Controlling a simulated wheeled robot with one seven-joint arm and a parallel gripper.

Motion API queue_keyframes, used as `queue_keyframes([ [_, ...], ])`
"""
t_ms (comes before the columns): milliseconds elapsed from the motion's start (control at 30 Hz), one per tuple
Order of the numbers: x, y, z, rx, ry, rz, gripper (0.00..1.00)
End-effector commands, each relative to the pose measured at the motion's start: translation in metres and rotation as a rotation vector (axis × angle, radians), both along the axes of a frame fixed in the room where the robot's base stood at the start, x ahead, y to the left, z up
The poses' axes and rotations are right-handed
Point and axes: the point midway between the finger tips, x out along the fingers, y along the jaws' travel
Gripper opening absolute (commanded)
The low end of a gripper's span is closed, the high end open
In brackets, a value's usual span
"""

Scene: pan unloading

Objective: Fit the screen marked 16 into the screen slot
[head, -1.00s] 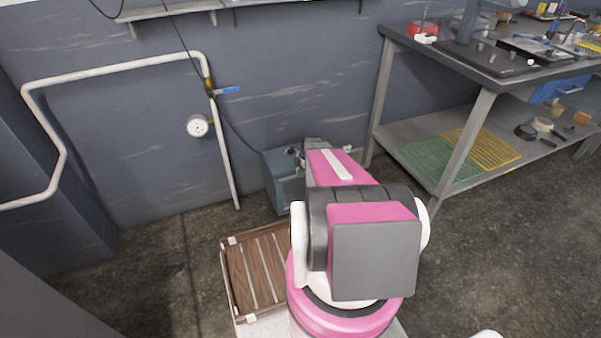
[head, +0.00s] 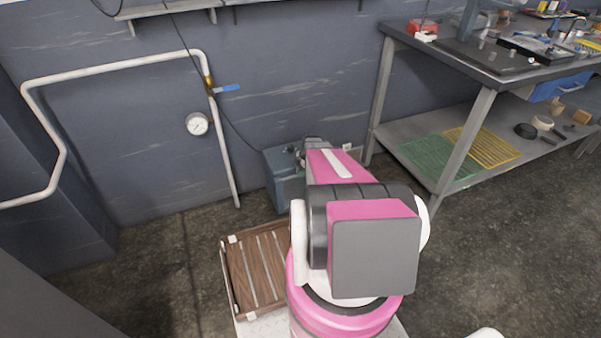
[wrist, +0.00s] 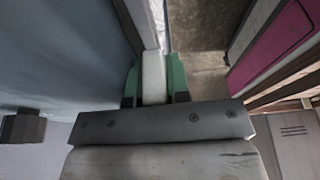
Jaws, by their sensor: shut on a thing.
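My gripper (wrist: 153,98) shows in the wrist view, its green fingertips shut on a pale, narrow piece (wrist: 153,74). A thin light strip runs on from it to the top edge of the view. This may be a screen seen edge-on; no number 16 can be read. In the head view my arm hides the gripper and what it holds. My arm reaches toward a blue-grey machine (head: 284,190) by the wall, which it partly covers. I cannot make out the screen slot. A green mesh sheet (head: 438,158) and a yellow one (head: 484,147) lie on the bench's lower shelf.
A wooden slatted tray (head: 238,284) is at my left. A white pipe (head: 120,68) with a gauge (head: 197,124) and a blue-handled valve (head: 226,89) runs along the wall. A workbench (head: 398,35) stands right. A broad blue-grey surface (wrist: 60,50) is close in the wrist view.

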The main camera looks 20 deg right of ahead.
Motion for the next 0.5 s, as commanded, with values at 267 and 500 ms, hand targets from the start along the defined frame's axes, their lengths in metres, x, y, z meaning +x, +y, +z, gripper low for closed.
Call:
queue_keyframes([
  [267,0.0025,0.0000,0.0001,0.000,-0.005,-0.001,0.47],
  [500,0.0045,-0.0001,0.0000,0.000,-0.008,0.000,0.44],
])
